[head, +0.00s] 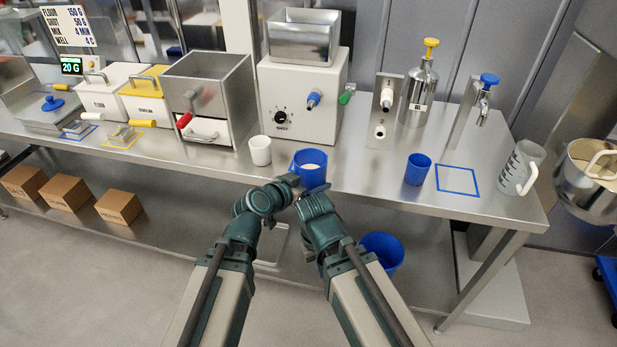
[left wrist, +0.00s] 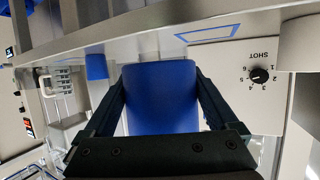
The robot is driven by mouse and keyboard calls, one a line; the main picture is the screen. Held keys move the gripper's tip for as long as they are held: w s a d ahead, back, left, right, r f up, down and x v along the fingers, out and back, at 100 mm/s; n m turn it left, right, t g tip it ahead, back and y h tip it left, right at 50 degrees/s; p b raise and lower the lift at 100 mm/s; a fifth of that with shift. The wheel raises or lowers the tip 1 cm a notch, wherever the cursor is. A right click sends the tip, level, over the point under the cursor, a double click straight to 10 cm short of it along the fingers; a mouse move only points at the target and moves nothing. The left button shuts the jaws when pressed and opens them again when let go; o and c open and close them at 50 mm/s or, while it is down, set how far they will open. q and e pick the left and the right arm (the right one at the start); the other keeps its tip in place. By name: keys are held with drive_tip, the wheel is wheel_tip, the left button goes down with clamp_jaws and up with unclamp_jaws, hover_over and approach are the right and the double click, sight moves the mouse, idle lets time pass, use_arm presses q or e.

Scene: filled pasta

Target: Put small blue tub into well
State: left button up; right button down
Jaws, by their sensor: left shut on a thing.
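A blue tub (head: 311,176) with something pale inside is at the table's front edge, before the white SHOT machine. My left gripper (head: 290,181) is shut on it. In the left wrist view the blue tub (left wrist: 160,98) fills the space between the two fingers (left wrist: 160,105). My right gripper (head: 312,200) is close beside it, below the tub in the head view; its fingers are hidden, so its opening does not show. A second, smaller-looking blue tub (head: 418,169) stands on the table to the right. I cannot tell which thing is the well.
The SHOT machine (head: 299,95) stands behind the held tub, with a white cup (head: 260,150) at left. An open steel bin (head: 235,100) is further left. A blue outlined square (head: 457,180) and a clear jug (head: 521,168) are at right. A blue bucket (head: 384,249) is below.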

sight(319, 166)
use_arm(q)
drive_tip(key=shift+r+p, duration=2.15)
drive_tip(key=shift+f, duration=0.1)
drive_tip(key=shift+d, duration=0.15)
